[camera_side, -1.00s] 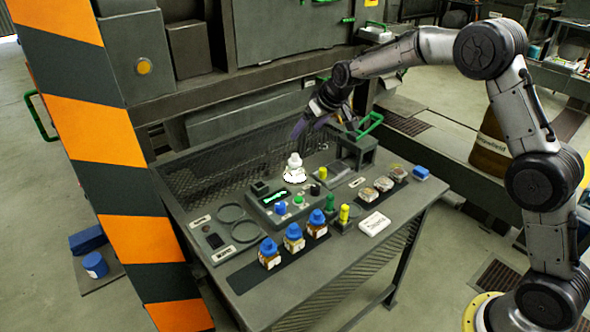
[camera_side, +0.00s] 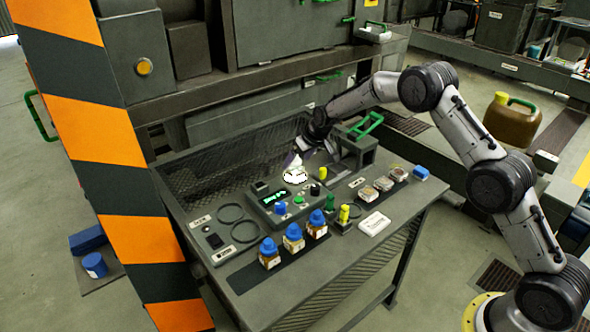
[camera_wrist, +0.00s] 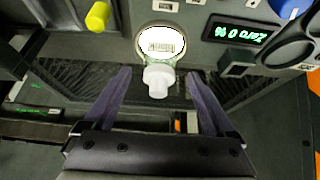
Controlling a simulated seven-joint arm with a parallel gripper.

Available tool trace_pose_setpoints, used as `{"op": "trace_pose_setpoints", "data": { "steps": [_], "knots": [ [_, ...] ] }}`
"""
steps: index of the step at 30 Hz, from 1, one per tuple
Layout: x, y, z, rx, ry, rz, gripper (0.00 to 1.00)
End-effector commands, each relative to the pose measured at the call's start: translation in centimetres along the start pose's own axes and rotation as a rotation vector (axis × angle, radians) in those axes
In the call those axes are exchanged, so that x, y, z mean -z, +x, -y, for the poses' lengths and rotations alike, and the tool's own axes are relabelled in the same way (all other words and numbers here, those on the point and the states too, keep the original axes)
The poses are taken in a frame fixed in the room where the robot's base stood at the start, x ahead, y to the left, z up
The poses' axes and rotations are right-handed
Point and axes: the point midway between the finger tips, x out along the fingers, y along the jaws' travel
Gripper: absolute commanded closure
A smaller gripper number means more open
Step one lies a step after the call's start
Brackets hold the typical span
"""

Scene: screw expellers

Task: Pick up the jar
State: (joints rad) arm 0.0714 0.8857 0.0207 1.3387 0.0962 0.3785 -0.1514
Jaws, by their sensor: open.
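The jar (camera_wrist: 158,80) has a white cap and a pale, see-through greenish neck in the wrist view. Its cap points toward my gripper and lies between the two purple fingers. My gripper (camera_wrist: 160,75) is open, with a gap on each side of the cap. In the side view my gripper (camera_side: 302,158) is low over the console, at the jar's place, and mostly hides the jar. A bright white disc (camera_side: 295,175) with dark marks shows just below it; it also shows beyond the jar in the wrist view (camera_wrist: 162,42).
The console (camera_side: 268,205) has a lit display, a blue knob (camera_side: 281,208) and a green button. Blue-capped bottles (camera_side: 293,238) stand in front. A yellow-topped piece (camera_side: 344,213), a white box (camera_side: 374,223) and small dishes (camera_side: 383,184) are to the right. A mesh panel lies behind.

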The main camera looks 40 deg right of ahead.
Motion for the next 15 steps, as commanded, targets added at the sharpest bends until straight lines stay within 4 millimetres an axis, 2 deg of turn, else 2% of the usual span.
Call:
{"op": "trace_pose_setpoints", "data": {
  "steps": [1,6,15],
  "knots": [
    [-0.1,0.9,0.0,0.000,0.000,0.001,0.10],
    [-0.1,2.9,-0.1,0.000,0.000,0.000,0.10],
    [0.0,3.6,-0.1,0.000,0.000,-0.001,0.10]
  ]
}}
